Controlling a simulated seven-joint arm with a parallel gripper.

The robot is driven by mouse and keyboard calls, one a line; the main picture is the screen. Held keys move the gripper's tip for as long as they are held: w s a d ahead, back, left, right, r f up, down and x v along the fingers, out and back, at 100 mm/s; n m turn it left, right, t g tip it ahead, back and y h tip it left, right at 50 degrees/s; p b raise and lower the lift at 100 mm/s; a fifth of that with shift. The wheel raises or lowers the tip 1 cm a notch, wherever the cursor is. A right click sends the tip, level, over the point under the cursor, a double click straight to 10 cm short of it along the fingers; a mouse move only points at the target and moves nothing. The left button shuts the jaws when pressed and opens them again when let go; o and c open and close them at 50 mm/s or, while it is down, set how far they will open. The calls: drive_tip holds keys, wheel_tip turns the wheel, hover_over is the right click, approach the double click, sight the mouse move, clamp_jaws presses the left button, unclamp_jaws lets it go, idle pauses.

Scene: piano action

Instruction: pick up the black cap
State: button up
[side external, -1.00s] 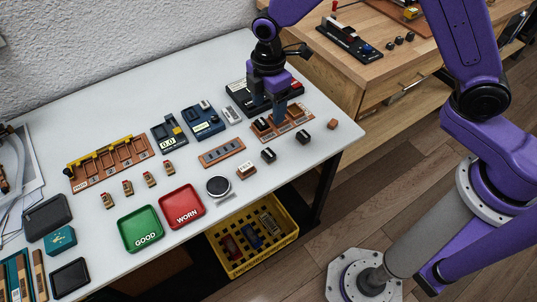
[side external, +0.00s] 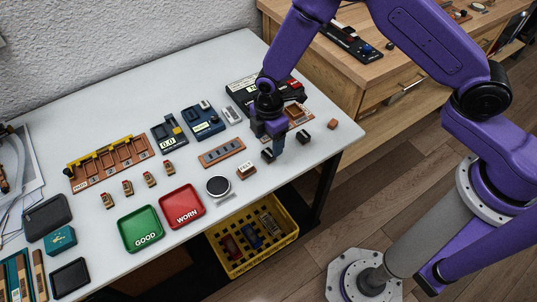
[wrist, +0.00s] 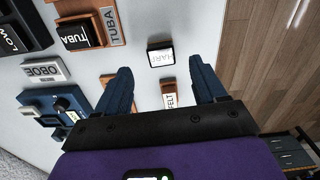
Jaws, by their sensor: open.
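In the wrist view a black cap with a white lettered face (wrist: 160,56) lies ahead of the gap between my fingers, untouched. A similar black cap (side external: 303,137) stands to the right of my gripper in the side view. My gripper (side external: 279,148) points down over the table, open and empty; its two blue fingers (wrist: 160,76) are spread wide in the wrist view. The height of the fingertips above the table is hard to tell.
A wood block labelled FELT (wrist: 169,97) stands near the black cap. A wooden rack (side external: 299,113) marked TUBA in the wrist view is behind my gripper. A slotted wooden strip (side external: 222,152) and a round dark dish (side external: 218,186) lie to the left.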

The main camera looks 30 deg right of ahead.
sight(270, 152)
drive_tip(key=shift+s+d+f, duration=0.1)
drive_tip(key=shift+d+f, duration=0.05)
drive_tip(key=shift+f, duration=2.15)
drive_tip(key=c, duration=1.1)
drive_tip(key=shift+r, duration=0.1)
drive_tip(key=shift+c, duration=0.2)
